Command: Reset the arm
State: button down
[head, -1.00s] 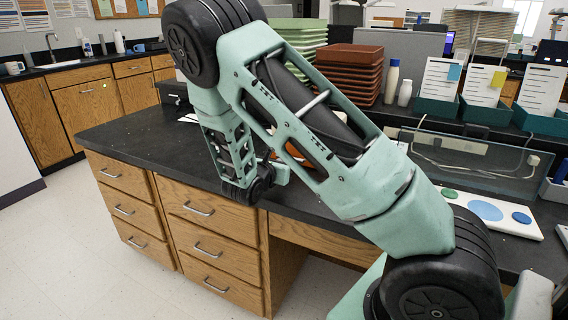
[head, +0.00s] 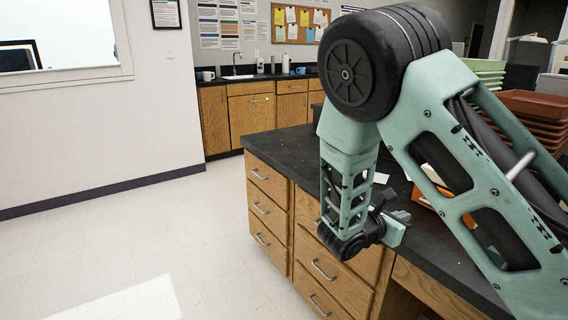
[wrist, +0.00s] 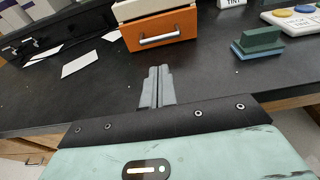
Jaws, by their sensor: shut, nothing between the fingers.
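My gripper (wrist: 157,87) shows in the wrist view with its two grey fingers pressed together and nothing between them. It points out over the black bench top (wrist: 205,85). In the head view my arm is folded, with its elbow high and its wrist hanging near the bench's front edge. The gripper (head: 402,215) is partly hidden there by my wrist. The fingers appear above the bench top; I cannot tell by how much.
An orange drawer box (wrist: 158,32) stands ahead of the fingers, with a green block (wrist: 258,42) to its right. White cards (wrist: 80,64) lie at left. Brown trays (head: 535,112) are stacked on the bench. The floor (head: 190,230) left of the drawers is clear.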

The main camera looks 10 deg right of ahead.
jog(key=s+a+r+m+g+y, duration=0.3)
jog(key=s+a+m+y, duration=0.45)
jog(key=s+a, duration=0.6)
jog(key=s+a+r+m+g+y, duration=0.25)
jog(key=s+a+m+y, duration=0.5)
jog(key=s+a, duration=0.6)
notch_tip(320, 180, up, 12)
jog(key=p, duration=1.2)
jog(key=shift+d+n, duration=0.15)
jog(key=shift+n, duration=0.15)
jog(key=shift+w+d, duration=0.1)
